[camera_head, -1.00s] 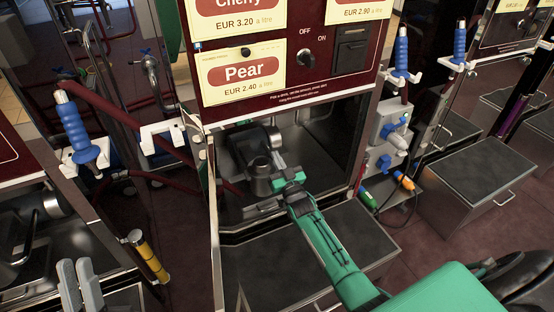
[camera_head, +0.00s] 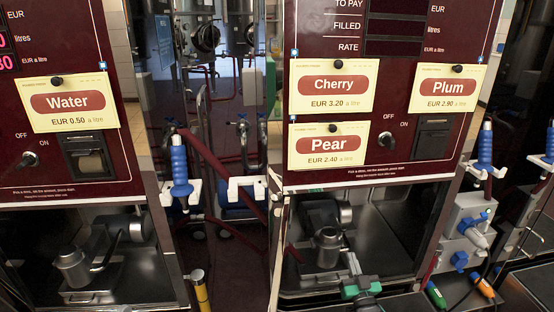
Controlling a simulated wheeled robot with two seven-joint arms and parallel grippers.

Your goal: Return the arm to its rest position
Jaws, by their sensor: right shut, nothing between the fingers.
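My right arm, green and black, comes in at the bottom of the camera_head view, right of centre. Its right gripper (camera_head: 352,268) is shut and empty. It is at the front of the bay under the Pear sign (camera_head: 328,145), just right of a small metal cup-shaped part (camera_head: 327,247) in the picture. I cannot tell whether it touches that part. Most of the arm is cut off by the lower edge. My left gripper is not in view.
The dark red pump panel (camera_head: 400,110) stands above the bay. A Water pump (camera_head: 68,100) with its own bay stands at the left. A blue-handled nozzle (camera_head: 180,170) hangs between them. Nozzles and a grey box with orange and green connectors (camera_head: 483,287) are at the right.

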